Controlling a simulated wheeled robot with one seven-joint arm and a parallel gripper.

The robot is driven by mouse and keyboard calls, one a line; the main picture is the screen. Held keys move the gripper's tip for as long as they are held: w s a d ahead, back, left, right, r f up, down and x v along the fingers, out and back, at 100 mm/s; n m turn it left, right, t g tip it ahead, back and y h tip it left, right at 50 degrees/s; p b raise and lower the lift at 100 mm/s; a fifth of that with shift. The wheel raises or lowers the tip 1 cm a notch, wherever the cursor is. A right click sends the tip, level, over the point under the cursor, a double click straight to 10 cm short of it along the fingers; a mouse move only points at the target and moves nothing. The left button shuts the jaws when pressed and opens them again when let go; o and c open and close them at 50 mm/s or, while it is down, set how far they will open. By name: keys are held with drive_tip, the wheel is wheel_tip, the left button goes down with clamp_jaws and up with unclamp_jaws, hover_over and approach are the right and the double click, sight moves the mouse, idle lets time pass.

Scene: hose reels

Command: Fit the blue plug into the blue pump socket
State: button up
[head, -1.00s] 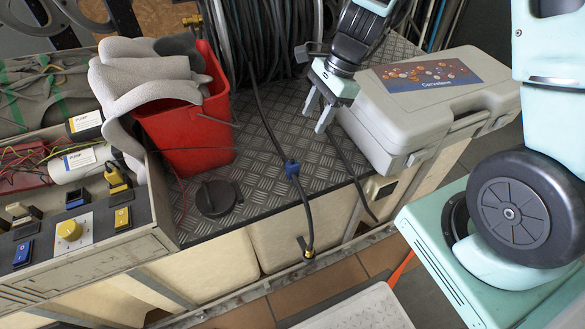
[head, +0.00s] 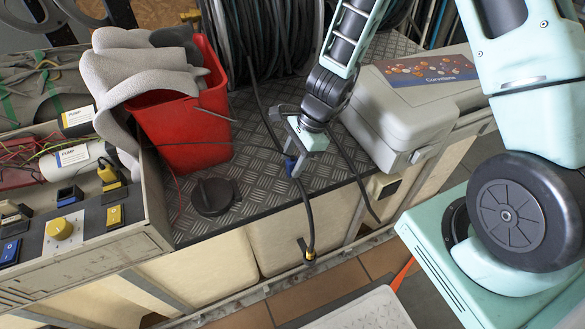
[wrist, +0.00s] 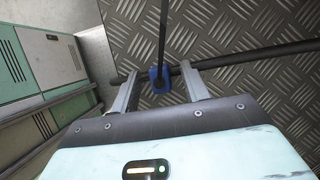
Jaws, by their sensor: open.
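The blue plug (head: 290,166) is on a dark cable over the front edge of the checker-plate deck. My gripper (head: 294,160) is open around it. In the wrist view the plug (wrist: 160,84) lies between the spread fingers of my gripper (wrist: 160,76), with a visible gap at least on the left. A dark cable crosses at the fingertips. The blue pump socket (head: 69,195) is on the panel at left, below the white pump canister (head: 75,160). Its dark opening looks empty. My fingers partly hide the plug in the head view.
A red bucket (head: 185,130) with grey gloves stands between panel and gripper. A black round cap (head: 213,196) lies on the deck. A grey case (head: 415,115) is at right. A yellow-black plug (head: 306,249) hangs past the front edge. A yellow plug (head: 107,172) sits beside the blue socket.

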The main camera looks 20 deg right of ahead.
drive_tip(key=shift+a+f, duration=0.1)
drive_tip(key=shift+f, duration=0.2)
clamp_jaws()
